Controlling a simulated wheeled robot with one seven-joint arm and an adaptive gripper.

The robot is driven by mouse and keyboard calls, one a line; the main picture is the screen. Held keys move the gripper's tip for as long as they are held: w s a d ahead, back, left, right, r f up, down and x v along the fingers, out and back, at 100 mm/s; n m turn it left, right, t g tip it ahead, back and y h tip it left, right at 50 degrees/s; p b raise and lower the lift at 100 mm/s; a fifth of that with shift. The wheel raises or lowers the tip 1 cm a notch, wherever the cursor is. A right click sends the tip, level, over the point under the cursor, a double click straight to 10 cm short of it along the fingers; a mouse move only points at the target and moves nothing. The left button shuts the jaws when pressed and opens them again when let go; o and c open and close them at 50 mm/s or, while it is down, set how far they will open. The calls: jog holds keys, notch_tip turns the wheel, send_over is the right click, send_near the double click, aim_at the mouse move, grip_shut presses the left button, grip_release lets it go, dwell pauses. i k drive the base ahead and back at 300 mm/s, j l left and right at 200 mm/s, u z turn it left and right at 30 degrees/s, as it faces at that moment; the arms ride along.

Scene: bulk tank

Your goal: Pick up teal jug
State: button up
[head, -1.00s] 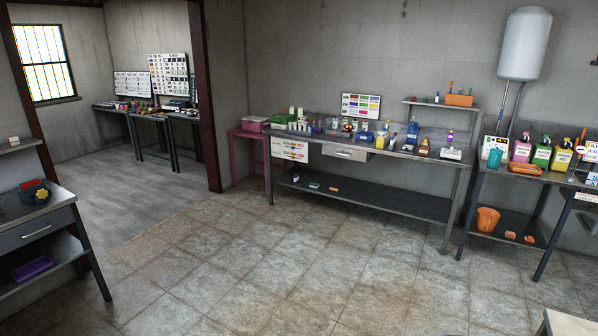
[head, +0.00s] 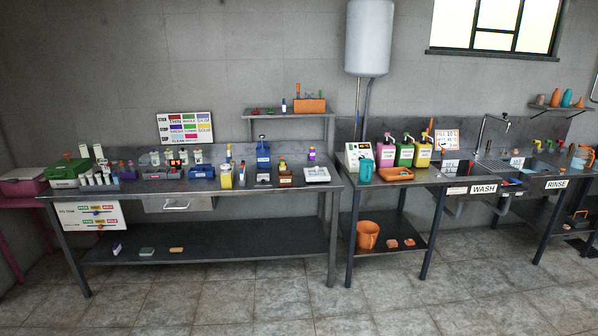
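A teal jug (head: 365,170) stands upright near the left end of the wash bench (head: 405,178). It is in front of a white device with a small display (head: 355,154) and left of several coloured pump bottles. A smaller teal vessel (head: 566,98) is on the wall shelf at the far right; I cannot tell its exact kind. My gripper is not in this view.
A long steel bench (head: 200,186) with bottles and racks stands on the left. An orange bucket (head: 367,235) is on the wash bench's lower shelf. Sinks marked WASH (head: 483,190) and RINSE (head: 556,184) are to the right. The tiled floor (head: 290,305) in front is clear.

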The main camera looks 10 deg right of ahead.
aim_at(366, 166)
jog(key=i+z, duration=0.2)
jog(key=i, duration=0.3)
jog(key=i+z, duration=0.2)
jog(key=i, duration=0.35)
jog(key=i+j+z, duration=0.15)
jog(key=i, duration=0.35)
jog(key=i+j+z, duration=0.2)
jog(key=i, duration=0.3)
jog(key=i+l, duration=0.15)
jog(key=i, duration=0.35)
jog(key=i+l+u, duration=0.1)
jog(key=i, duration=0.35)
jog(key=i+l, duration=0.2)
jog(key=i, duration=0.3)
jog(key=i+l+u, duration=0.1)
jog(key=i, duration=0.4)
